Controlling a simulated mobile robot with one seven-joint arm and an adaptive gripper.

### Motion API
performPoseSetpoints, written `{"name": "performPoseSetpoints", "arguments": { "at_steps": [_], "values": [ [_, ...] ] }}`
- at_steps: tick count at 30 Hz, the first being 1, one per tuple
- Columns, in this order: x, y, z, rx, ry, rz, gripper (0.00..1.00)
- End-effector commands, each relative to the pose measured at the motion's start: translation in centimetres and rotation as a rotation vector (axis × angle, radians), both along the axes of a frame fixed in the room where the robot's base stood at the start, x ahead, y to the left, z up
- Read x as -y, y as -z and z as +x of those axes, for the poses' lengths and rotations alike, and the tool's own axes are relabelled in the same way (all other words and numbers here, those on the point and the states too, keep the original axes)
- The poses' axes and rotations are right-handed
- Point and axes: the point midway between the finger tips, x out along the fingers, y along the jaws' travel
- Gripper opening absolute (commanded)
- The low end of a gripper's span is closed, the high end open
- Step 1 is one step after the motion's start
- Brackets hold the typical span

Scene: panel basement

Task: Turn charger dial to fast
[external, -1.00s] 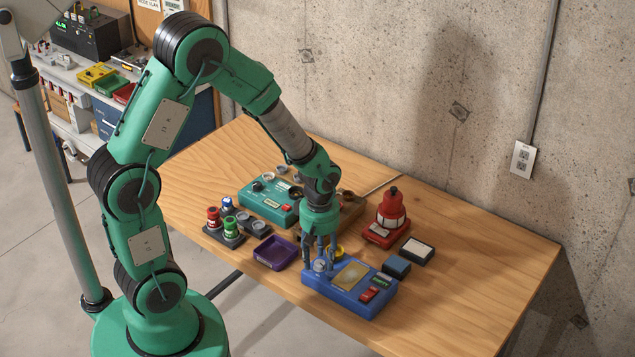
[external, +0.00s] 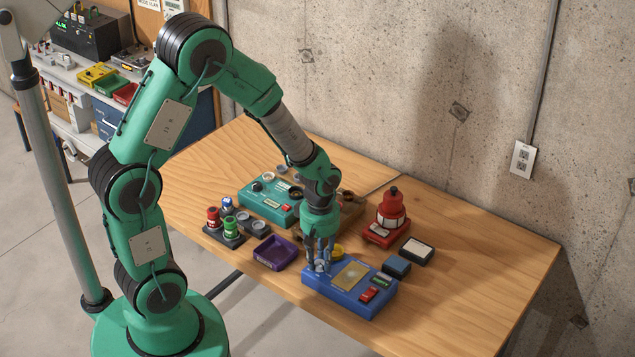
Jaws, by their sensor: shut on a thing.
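A blue device (external: 338,298) lies near the front edge of the wooden table. It has a tan panel (external: 350,275), a small green label or display (external: 382,280) and a red switch (external: 368,294) on top. A small grey dial (external: 319,268) sits at its left back corner, mostly covered by my fingers. My gripper (external: 322,262) points down over this corner and is shut on the dial. The dial's markings and pointer are too small and hidden to read.
A teal device (external: 266,194) with its own knob stands behind left. A purple tray (external: 275,252) and a dark holder with red, green and blue cylinders (external: 228,236) are to the left. A red lamp-like unit (external: 389,222) and dark blocks (external: 397,266) stand right. The table's right side is clear.

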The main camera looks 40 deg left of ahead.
Motion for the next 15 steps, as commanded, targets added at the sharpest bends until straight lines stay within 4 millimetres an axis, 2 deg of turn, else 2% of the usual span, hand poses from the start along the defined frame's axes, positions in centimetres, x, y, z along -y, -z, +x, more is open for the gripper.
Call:
{"name": "performPoseSetpoints", "arguments": {
  "at_steps": [8, 15],
  "values": [
    [-0.12, -0.09, 0.01, 0.0, 0.097, 0.001, 0.0],
    [-0.12, -0.13, 0.04, -0.001, 0.269, 0.001, 0.0]
  ]
}}
